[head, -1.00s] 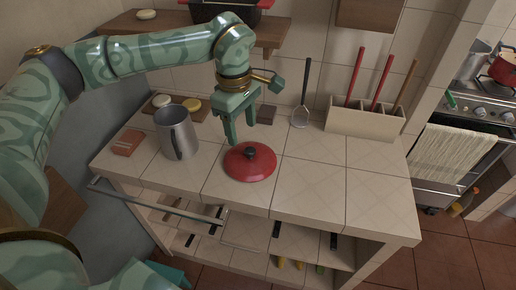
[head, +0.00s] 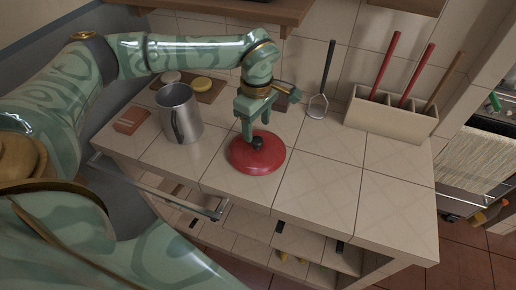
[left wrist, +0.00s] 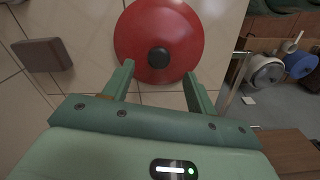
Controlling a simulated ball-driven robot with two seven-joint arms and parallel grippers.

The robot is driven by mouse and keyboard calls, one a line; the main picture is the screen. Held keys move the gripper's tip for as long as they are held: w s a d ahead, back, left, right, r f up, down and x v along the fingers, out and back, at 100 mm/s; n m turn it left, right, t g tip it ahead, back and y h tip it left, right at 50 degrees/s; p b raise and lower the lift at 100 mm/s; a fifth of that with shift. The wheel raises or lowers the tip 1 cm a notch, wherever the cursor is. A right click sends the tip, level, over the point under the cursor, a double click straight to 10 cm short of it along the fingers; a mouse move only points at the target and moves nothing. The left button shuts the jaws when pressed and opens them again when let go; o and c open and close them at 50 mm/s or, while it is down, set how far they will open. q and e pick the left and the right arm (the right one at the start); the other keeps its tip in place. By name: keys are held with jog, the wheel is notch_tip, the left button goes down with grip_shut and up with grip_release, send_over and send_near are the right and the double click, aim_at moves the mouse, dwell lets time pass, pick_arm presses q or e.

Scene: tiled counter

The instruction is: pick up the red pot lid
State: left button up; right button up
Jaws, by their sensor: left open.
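The red pot lid (head: 262,158) lies flat on the tiled counter, with its dark round knob (head: 257,143) facing up. My left gripper (head: 257,133) is open just above the lid, its fingers pointing down close to the knob. In the left wrist view the lid (left wrist: 180,30) is ahead of the open fingers (left wrist: 157,78), and the knob (left wrist: 158,58) shows centred between them, a little beyond the tips. I cannot tell whether the fingers touch the lid. My right gripper is not in view.
A metal mug (head: 180,113) stands left of the lid, near my left forearm. The counter right of the lid (head: 330,185) is clear.

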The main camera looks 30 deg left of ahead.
aim_at(256, 139)
pick_arm(q)
jog(key=f, duration=0.1)
jog(key=f+b, duration=0.1)
jog(key=f, duration=0.3)
jog(key=shift+w+a+f+b, duration=0.15)
jog(key=shift+a+f+b, duration=0.05)
jog(key=shift+a+b, duration=0.1)
jog(key=shift+r, duration=0.1)
grip_shut()
jog(key=shift+r, duration=0.1)
